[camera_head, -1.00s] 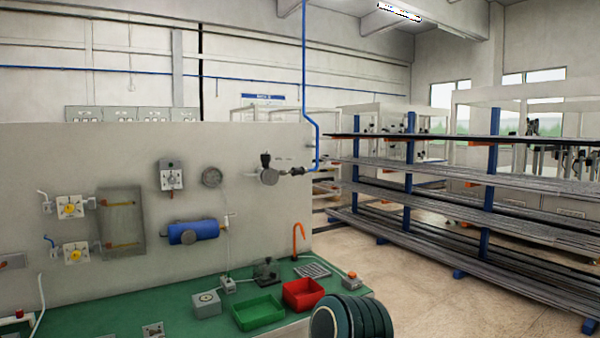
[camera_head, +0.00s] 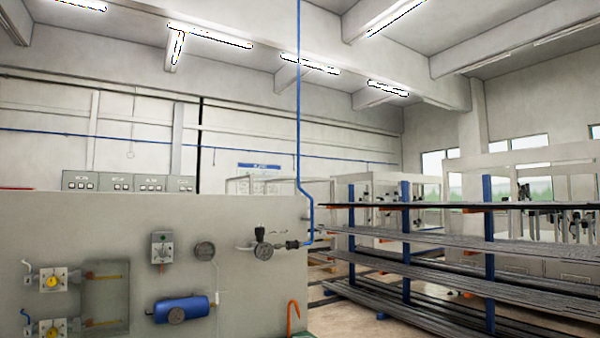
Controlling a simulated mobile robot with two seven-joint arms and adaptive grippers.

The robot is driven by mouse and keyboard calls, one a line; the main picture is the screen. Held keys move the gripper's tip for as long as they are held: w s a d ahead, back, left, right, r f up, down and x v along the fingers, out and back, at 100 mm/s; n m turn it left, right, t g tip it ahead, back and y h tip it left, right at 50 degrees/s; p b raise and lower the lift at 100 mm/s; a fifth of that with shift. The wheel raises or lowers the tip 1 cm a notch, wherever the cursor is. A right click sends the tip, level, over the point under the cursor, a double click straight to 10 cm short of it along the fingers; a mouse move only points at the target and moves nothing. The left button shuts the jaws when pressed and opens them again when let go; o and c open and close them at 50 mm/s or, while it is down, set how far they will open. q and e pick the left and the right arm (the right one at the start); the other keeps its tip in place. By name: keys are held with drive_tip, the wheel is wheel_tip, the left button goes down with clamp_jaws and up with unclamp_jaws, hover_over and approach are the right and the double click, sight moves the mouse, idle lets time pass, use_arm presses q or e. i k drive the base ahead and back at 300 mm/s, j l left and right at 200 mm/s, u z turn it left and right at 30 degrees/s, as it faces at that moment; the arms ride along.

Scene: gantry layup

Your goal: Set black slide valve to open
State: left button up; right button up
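A grey panel (camera_head: 225,290) stands at the left and carries several fittings. At its upper right is a round gauge unit with a dark knob (camera_head: 264,243). A small black fitting (camera_head: 292,245) sits just right of it, joined to the blue pipe (camera_head: 304,215). This black fitting may be the black slide valve; it is too small to tell whether it is open or closed. Neither of my grippers is in view.
A blue cylinder (camera_head: 182,308), a round gauge (camera_head: 204,251), a grey switch box (camera_head: 162,246) and two yellow-knobbed units, one above the other (camera_head: 53,279), are on the panel. An orange hook (camera_head: 292,316) stands at its lower right. A rack of long bars (camera_head: 425,250) fills the right.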

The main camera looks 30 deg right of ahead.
sight(291, 245)
drive_tip(key=i+l, duration=0.15)
drive_tip(key=l, duration=0.25)
drive_tip(key=i+l+u, duration=0.15)
drive_tip(key=l, duration=0.6)
drive_tip(key=i+l+u, duration=0.15)
drive_tip(key=l, duration=0.3)
drive_tip(key=i+l, duration=0.1)
drive_tip(key=l, duration=0.3)
drive_tip(key=u, duration=0.05)
